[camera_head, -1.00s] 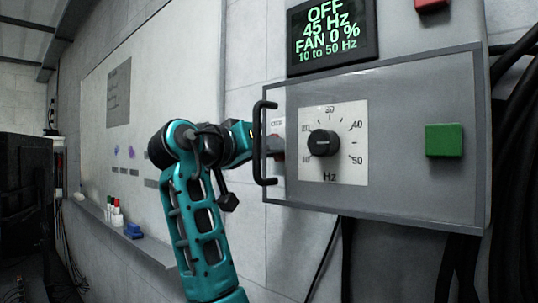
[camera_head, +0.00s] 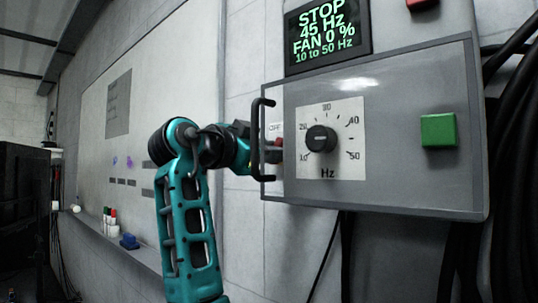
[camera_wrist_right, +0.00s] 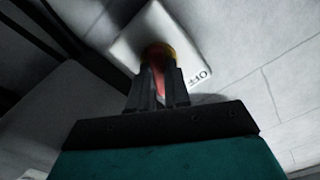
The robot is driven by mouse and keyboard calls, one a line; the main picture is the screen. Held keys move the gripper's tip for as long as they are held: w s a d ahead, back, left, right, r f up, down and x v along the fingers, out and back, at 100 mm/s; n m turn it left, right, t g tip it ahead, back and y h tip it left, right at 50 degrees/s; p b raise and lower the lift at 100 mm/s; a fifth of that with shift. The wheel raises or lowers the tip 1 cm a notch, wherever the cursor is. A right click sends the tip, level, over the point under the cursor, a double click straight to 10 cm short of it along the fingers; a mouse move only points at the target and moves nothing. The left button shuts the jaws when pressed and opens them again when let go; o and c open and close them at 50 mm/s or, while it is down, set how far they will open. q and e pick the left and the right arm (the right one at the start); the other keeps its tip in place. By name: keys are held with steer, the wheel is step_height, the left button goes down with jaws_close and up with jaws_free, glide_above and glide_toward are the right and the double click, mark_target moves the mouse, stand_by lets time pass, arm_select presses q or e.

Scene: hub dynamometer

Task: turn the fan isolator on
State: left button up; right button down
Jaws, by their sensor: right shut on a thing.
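The fan isolator is a white plate with a yellow and red rotary switch. In the right wrist view its red knob (camera_wrist_right: 157,58) sits between my gripper fingers. My right gripper (camera_wrist_right: 158,85) is shut on this red knob, and the fingers hide part of it. In the head view my right gripper (camera_head: 268,150) reaches in behind the black bar handle of the control box, at the isolator's white plate (camera_head: 276,128). The display (camera_head: 327,35) reads STOP, 45 Hz, FAN 0 %, 10 to 50 Hz. My left gripper is not in view.
The grey control box (camera_head: 408,85) carries a black Hz dial (camera_head: 319,139), a green button (camera_head: 438,130) and a red button at the top edge. Its black bar handle (camera_head: 257,150) stands close to my gripper. Black cables hang at the right. A ledge with markers (camera_head: 110,217) runs left.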

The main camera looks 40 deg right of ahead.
steer(key=shift+m, duration=1.3)
steer(key=c, duration=1.1)
jaws_free()
steer(key=a, duration=0.4)
steer(key=a+b, duration=0.1)
steer(key=a, duration=0.3)
steer(key=s+a, duration=0.1)
steer(key=a, duration=0.4)
steer(key=shift+s, duration=0.1)
steer(key=shift+d, duration=0.1)
